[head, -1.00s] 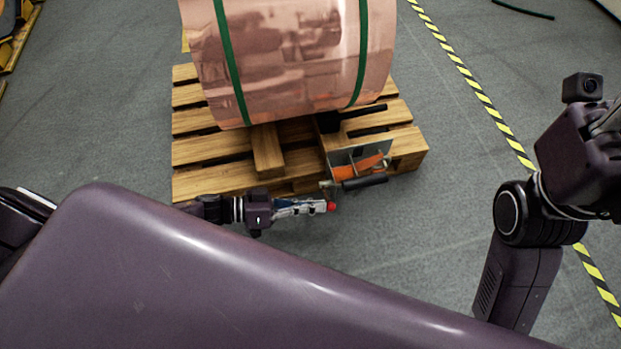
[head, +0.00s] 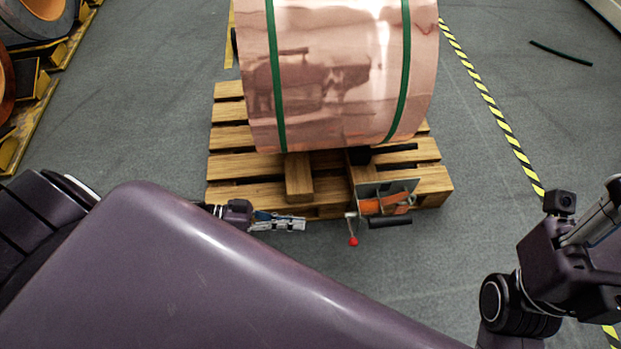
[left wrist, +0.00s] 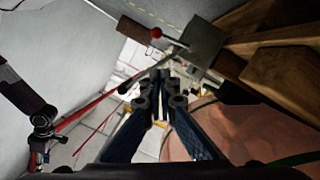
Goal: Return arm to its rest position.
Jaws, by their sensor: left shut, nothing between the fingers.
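My left gripper (head: 303,224) is shut and empty, in front of the near edge of the wooden pallet (head: 240,195). Its closed fingers also show in the left wrist view (left wrist: 160,82). A metal bracket device (head: 386,193) with an orange part sits at the pallet's front right, to the right of the gripper and apart from it. Its red-knobbed lever (head: 353,241) hangs down, and the knob also shows in the left wrist view (left wrist: 156,33). My right arm is at the right edge of the head view; its fingertips are out of frame.
A large copper foil roll (head: 340,75) with green straps rests on the pallet. Yellow-black floor tape (head: 490,105) runs along the right. A dark strip (head: 560,53) lies on the floor at the far right. Other rolls on yellow racks (head: 30,125) stand at the left.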

